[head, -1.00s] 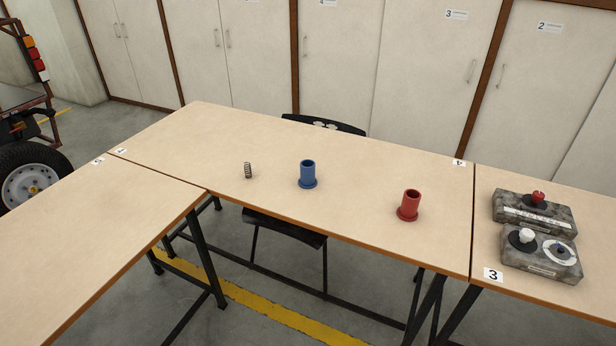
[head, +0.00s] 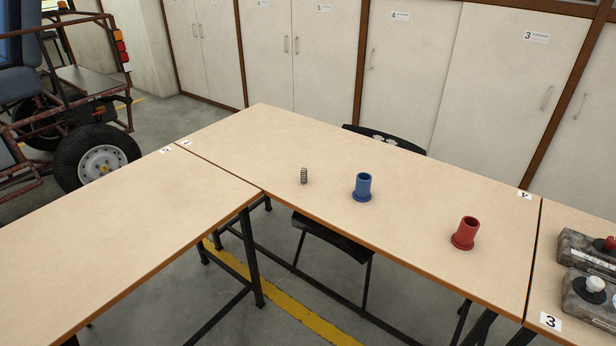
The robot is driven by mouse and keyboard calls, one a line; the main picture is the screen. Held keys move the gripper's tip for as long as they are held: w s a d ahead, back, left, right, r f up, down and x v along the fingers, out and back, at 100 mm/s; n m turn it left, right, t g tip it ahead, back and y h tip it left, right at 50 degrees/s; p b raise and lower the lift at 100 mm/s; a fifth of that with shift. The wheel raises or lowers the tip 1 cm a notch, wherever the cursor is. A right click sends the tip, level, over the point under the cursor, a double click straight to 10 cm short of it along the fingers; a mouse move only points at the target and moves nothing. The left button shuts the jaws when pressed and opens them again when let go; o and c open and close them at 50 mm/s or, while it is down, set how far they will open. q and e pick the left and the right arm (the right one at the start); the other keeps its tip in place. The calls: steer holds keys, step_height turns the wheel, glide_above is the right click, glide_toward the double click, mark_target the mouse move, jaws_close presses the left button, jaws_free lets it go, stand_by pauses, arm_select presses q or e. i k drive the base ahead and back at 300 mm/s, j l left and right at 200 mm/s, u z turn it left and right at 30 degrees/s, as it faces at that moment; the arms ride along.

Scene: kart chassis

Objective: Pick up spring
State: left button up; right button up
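A small dark metal spring (head: 304,176) stands upright on the wooden table (head: 270,125), left of a blue flanged cylinder (head: 362,187). A red flanged cylinder (head: 465,233) stands farther right, near the table's front edge. The spring is unobstructed, with bare tabletop around it. Neither of my grippers shows in the head view.
A second table (head: 110,245) meets the first at the left front. Control boxes (head: 590,300) sit on a table at the right. A black chair (head: 385,140) stands behind the table. A kart frame (head: 60,110) is at the far left, and cabinets line the back.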

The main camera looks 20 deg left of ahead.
mark_target(305, 172)
steer(key=u, duration=1.5)
steer(key=i+l+u, duration=0.25)
steer(key=i+l, duration=0.25)
steer(key=l, duration=0.25)
